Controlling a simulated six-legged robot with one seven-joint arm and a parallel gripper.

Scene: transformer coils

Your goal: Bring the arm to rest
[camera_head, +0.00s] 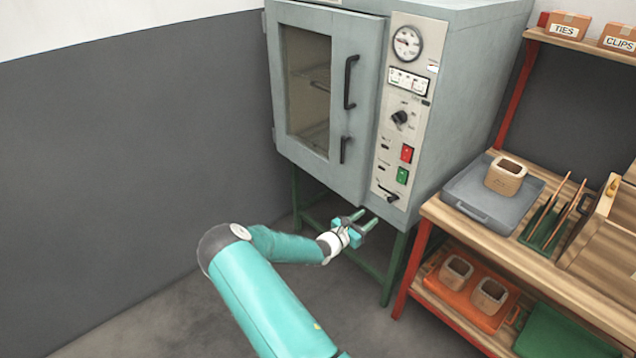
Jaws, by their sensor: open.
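My teal arm reaches up from the bottom of the view, bends at a dark grey and white elbow, and runs to the right. My gripper (362,221) is at its end, with its two fingers apart and nothing seen between them. It is in front of the lower edge of the grey oven (456,65), below the door and the control panel. I cannot tell whether the fingers touch the oven or its stand.
The oven door (371,60) looks closed and stands on a green stand (391,270). At right, a wooden shelf unit (440,215) holds a grey tray (468,208), an orange tray (444,292) and a green tray (560,335). Free floor lies left of my arm.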

